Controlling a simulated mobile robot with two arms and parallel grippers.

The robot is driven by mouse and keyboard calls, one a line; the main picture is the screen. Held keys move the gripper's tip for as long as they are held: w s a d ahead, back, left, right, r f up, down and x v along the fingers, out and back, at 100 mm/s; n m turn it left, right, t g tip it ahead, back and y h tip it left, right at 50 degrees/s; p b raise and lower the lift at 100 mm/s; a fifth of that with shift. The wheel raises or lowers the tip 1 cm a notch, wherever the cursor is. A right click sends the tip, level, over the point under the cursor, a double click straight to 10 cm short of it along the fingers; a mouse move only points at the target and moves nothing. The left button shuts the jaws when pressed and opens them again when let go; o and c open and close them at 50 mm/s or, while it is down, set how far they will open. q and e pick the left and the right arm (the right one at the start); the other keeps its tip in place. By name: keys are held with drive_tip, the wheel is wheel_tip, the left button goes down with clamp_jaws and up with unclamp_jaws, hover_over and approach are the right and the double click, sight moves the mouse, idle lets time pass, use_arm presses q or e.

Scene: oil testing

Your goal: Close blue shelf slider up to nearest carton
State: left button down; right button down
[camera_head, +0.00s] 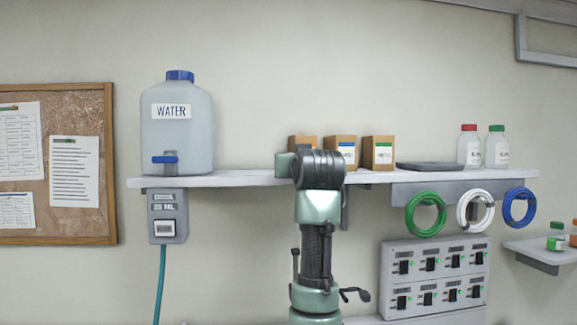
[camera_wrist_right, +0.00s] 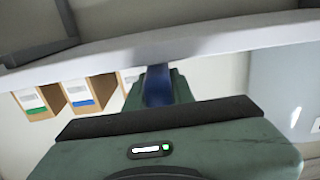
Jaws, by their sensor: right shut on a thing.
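The blue slider (camera_wrist_right: 157,85) shows in the right wrist view, between the green fingers of my right gripper (camera_wrist_right: 158,88), which is shut on it at the shelf edge. In the head view my right arm (camera_head: 318,205) rises in front of the shelf (camera_head: 240,179) and hides the slider. The nearest carton (camera_head: 302,141), brown with an orange label, stands partly behind my wrist. In the wrist view that carton (camera_wrist_right: 130,78) is just left of the gripper and partly covered by it. I cannot tell whether slider and carton touch. My left gripper is not in view.
Two more cartons, blue-labelled (camera_head: 342,150) and green-labelled (camera_head: 378,152), stand to the right, then a dark tray (camera_head: 430,166) and two bottles. A water tank (camera_head: 178,130) stands at the shelf's left. The shelf between tank and my wrist is clear. Coloured hose coils (camera_head: 425,214) hang below.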

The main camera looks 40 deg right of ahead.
drive_tip(key=c, duration=1.3)
unclamp_jaws()
drive_tip(key=shift+a, duration=0.15)
drive_tip(key=shift+o, duration=0.5)
drive_tip(key=shift+w+a, duration=0.1)
drive_tip(key=shift+a, duration=0.2)
drive_tip(key=shift+s+b, duration=0.25)
drive_tip(key=shift+b, duration=0.05)
use_arm(q)
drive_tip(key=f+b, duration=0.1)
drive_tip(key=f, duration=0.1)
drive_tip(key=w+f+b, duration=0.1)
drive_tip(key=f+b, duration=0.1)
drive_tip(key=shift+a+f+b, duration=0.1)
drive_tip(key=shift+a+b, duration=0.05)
drive_tip(key=shift+b, duration=0.15)
use_arm(e)
drive_tip(key=v, duration=0.7)
drive_tip(key=shift+a, duration=0.2)
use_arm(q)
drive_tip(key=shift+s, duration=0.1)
use_arm(e)
drive_tip(key=shift+s, duration=0.1)
